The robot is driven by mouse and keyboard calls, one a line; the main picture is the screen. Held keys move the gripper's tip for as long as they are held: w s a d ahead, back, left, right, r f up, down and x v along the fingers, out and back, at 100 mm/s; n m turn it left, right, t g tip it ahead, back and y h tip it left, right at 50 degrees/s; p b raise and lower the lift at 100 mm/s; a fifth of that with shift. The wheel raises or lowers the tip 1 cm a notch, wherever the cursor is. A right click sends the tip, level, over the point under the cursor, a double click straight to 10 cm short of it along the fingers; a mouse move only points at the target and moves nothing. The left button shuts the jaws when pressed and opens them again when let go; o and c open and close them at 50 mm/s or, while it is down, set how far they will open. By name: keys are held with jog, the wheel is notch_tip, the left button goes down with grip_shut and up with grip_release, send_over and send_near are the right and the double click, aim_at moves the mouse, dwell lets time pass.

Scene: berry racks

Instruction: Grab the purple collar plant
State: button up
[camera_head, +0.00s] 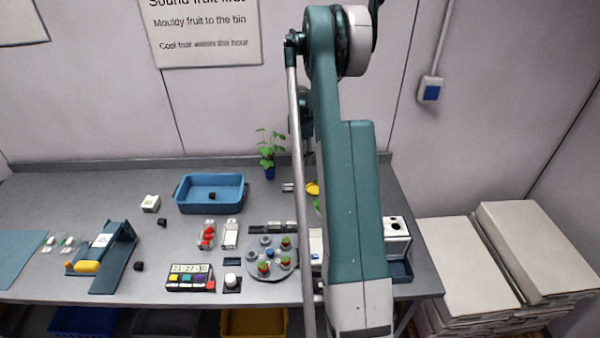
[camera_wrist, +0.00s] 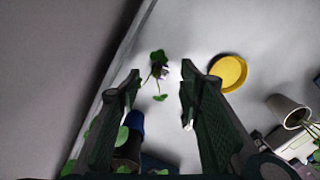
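In the wrist view a small plant (camera_wrist: 158,58) with a few green leaves shows between and beyond my fingertips. A small pale, purplish patch shows at its middle, too small to tell whether it is a collar. My gripper (camera_wrist: 162,74) is open, with gaps between both fingers and the plant. A second plant in a dark pot with a blue collar (camera_wrist: 136,122) is partly hidden behind the left finger.
A yellow dish (camera_wrist: 229,73) lies right of the fingers. In the head view a blue-potted plant (camera_head: 269,172) stands at the back, right of a blue tub (camera_head: 182,198). A grey turntable (camera_head: 288,274) with small pots is at the front. The bench's back right is mostly hidden.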

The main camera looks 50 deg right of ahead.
jog(key=shift+f, duration=2.5)
jog(key=shift+c, duration=0.7)
jog(key=c, duration=0.7)
